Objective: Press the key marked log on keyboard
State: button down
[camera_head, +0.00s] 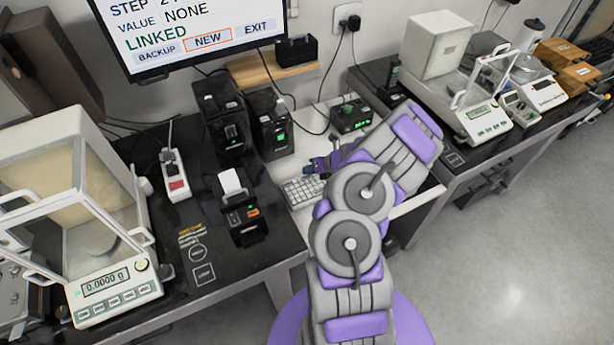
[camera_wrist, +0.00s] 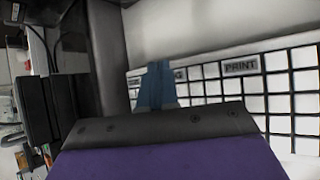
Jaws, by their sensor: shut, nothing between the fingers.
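The keyboard (camera_head: 300,192) lies on the light bench section below the monitor, with my gripper (camera_head: 312,168) at its far edge. In the wrist view the keyboard (camera_wrist: 225,86) shows rows of pale keys and a grey key marked PRINT (camera_wrist: 241,65). My gripper's blue fingers (camera_wrist: 158,84) are shut and empty, over the left part of the keys. A grey key (camera_wrist: 180,74) just right of the fingers shows what looks like a final G; the fingers hide the rest of it. I cannot tell whether the fingertips touch it.
The monitor (camera_head: 190,32) reads VALUE NONE and LINKED. A label printer (camera_head: 240,213) and dark boxes stand left of the keyboard; a black device with green lights (camera_head: 350,115) stands behind. Balances stand at left (camera_head: 112,285) and right (camera_head: 485,115).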

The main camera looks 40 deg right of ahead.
aim_at(310, 177)
jog(key=shift+a+f, duration=0.1)
jog(key=shift+f, duration=0.55)
dwell(0.7)
dwell(0.3)
jog(key=shift+r+p, duration=0.8)
jog(key=shift+p, duration=0.4)
notch_tip(310, 177, up, 5)
jog(key=p, duration=0.5)
dwell(0.3)
